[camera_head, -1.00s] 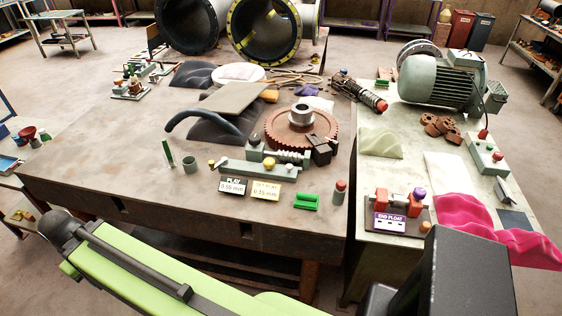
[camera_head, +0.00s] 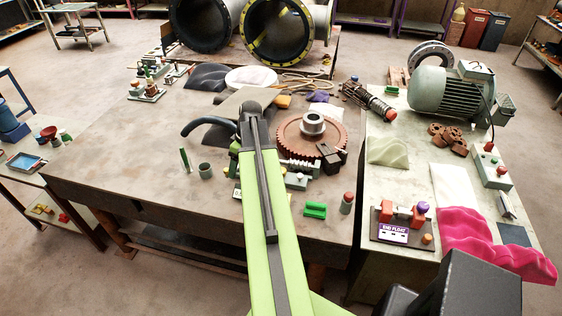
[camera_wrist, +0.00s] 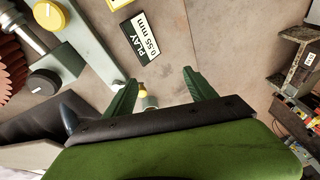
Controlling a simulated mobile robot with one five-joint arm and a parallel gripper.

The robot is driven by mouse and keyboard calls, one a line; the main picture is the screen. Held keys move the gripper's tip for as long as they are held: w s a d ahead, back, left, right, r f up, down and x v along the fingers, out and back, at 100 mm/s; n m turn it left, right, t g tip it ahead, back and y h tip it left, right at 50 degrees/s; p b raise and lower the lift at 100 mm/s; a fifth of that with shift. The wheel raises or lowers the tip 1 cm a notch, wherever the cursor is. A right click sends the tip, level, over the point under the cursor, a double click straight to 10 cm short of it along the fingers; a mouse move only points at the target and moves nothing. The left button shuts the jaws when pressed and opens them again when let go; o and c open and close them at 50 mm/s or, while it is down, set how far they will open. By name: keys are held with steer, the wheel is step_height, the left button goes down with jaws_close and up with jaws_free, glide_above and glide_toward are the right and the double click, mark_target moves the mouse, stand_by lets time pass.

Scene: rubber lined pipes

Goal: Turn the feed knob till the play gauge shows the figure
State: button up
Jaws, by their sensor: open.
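The play gauge card (camera_wrist: 143,36) reads "PLAY 0.55 mm" in the wrist view; its edge shows left of my arm in the head view (camera_head: 237,193). A grey-green fixture bar (camera_wrist: 103,42) carries a large yellow knob (camera_wrist: 48,15) and a black knob (camera_wrist: 43,82). A small yellow knob (camera_wrist: 143,91) on a pale stub shows between my fingers, partly hidden by my gripper body. No label tells which is the feed knob. My gripper (camera_wrist: 160,92) is open, its green fingers apart with nothing gripped. The arm hides it and most of the fixture in the head view.
A rust-red gear (camera_head: 331,131) stands behind the fixture. A green block (camera_head: 315,210) and a red-topped cylinder (camera_head: 347,203) stand to the right, a grey cup (camera_head: 205,170) to the left. The END FLOAT device (camera_head: 393,233) is on the right bench.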

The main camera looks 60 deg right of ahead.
steer(key=t+p, duration=0.2)
steer(key=p, duration=0.1)
glide_toward(283, 170)
steer(key=shift+n+h, duration=0.4)
steer(key=b+x, duration=0.3)
steer(key=b, duration=0.2)
steer(key=b+x, duration=0.3)
steer(key=b, duration=0.3)
steer(key=a+b+x, duration=0.1)
steer(key=b+x, duration=0.2)
steer(key=b, duration=0.2)
steer(key=shift+w+f, duration=0.15)
steer(key=shift+w, duration=0.05)
